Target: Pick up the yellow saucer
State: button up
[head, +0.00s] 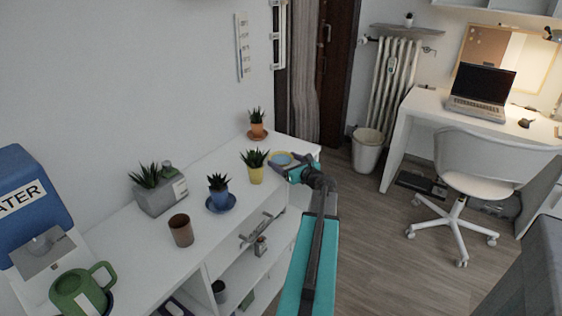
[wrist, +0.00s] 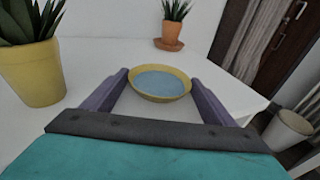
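The yellow saucer (wrist: 160,98) is a shallow round dish with a yellow rim and a blue-grey inside. It sits on the white shelf top near the far right corner. In the head view the yellow saucer (head: 273,155) is partly hidden by my gripper (head: 287,166). In the wrist view my gripper (wrist: 159,78) is open, with one purple finger on each side of the saucer and the near rim between them. I cannot tell whether the fingers touch it. Nothing is held.
A yellow pot with a plant (head: 256,173) stands just left of the saucer. A terracotta pot on its saucer (head: 257,127) is behind. A blue pot (head: 220,198), brown cup (head: 180,230) and grey planter (head: 160,195) stand further left. The shelf's right edge is close.

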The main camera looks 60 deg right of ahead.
jog(key=c, duration=0.6)
jog(key=shift+r, duration=0.1)
jog(key=shift+r, duration=0.4)
notch_tip(320, 180, up, 3)
jog(key=shift+f, duration=0.1)
jog(key=a+v, duration=0.1)
jog(key=v, duration=0.3)
jog(key=a+v, duration=0.1)
jog(key=v, duration=0.3)
jog(key=w+a+p+v, duration=0.1)
jog(key=v, duration=0.4)
jog(key=shift+f, duration=0.3)
jog(key=shift+s+p, duration=0.1)
jog(key=shift+p, duration=0.3)
